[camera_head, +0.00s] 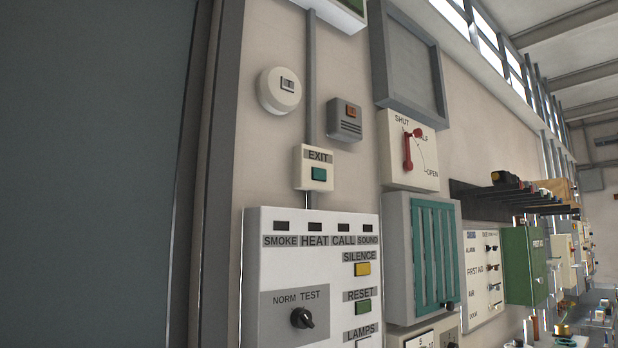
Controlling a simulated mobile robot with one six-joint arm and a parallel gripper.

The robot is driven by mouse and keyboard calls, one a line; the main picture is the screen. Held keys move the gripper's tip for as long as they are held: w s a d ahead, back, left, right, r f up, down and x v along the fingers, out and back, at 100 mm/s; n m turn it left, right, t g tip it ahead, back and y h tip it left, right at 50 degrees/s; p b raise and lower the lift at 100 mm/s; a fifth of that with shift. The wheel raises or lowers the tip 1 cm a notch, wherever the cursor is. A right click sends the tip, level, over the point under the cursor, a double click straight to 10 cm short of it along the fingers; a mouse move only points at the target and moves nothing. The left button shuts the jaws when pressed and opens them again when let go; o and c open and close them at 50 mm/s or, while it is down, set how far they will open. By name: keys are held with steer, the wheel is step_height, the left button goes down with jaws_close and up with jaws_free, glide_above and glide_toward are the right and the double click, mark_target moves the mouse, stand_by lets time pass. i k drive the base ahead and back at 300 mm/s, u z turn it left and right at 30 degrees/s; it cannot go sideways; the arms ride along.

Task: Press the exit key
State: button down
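The exit key is a small teal push button (319,174) on a cream box (314,185) fixed to the wall, with a grey EXIT label (318,156) above the button. My gripper does not show in this view.
Below is the white panel (255,250) with a yellow SILENCE key (362,269), a green RESET key (363,307) and a black knob (302,318). A red lever (408,152) is to the right. A shelf (500,198) juts out farther right. A dark door-like surface (90,170) fills the left.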

mark_target(319, 174)
steer(key=u, duration=1.2)
steer(key=k, duration=0.95)
steer(key=z, duration=1.05)
steer(key=i, duration=1)
steer(key=z, duration=0.05)
